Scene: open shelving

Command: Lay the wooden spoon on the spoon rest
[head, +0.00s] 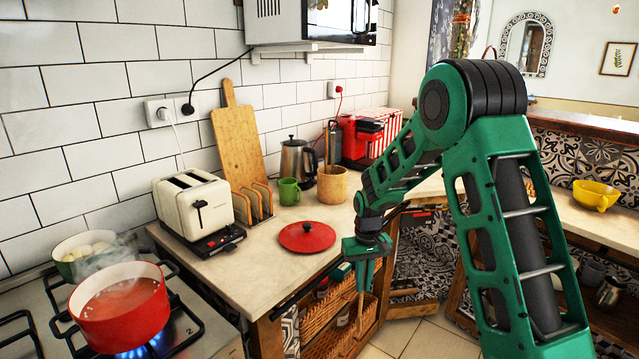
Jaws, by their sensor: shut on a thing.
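My gripper (361,286) points down past the front edge of the counter, right of the red lid. It is shut on the wooden spoon (360,314), a thin light-brown shape hanging below the fingers in front of the lower shelves. The spoon's upper part is hidden by the fingers. I cannot make out a spoon rest for certain in the head view.
The counter (255,265) holds a red lid (307,236), a toaster (193,208), a wooden rack, a green mug (289,191) and a utensil crock (332,186). A steaming red pot (121,312) stands over a lit flame. Bare counter surrounds the lid.

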